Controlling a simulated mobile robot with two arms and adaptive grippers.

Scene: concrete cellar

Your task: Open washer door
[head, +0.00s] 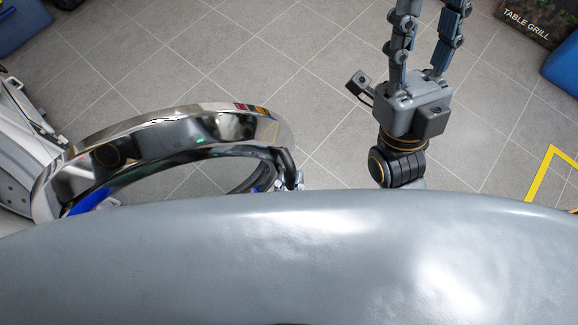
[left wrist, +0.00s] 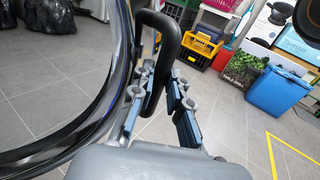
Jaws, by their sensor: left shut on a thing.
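The washer door (head: 180,125) is a chrome ring with a dark inner rim at the left of the head view. It stands swung out from the white washer body (head: 18,150). Its curved rim fills the left of the left wrist view (left wrist: 100,120). The black door handle (left wrist: 172,40) rises between the fingers of my left gripper (left wrist: 158,95), which is shut on it. In the head view, my left gripper (head: 290,181) shows only as small finger parts beside the handle (head: 286,160). My right gripper (head: 428,14) has its fingers apart and empty, with the tips cut off.
My own grey body hides the lower head view. Grey tiled floor (head: 335,75) is clear between door and right arm. A table grill box (head: 535,20) lies at top right. The left wrist view shows a blue cooler (left wrist: 277,93), a yellow crate (left wrist: 202,50) and yellow floor tape (left wrist: 292,145).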

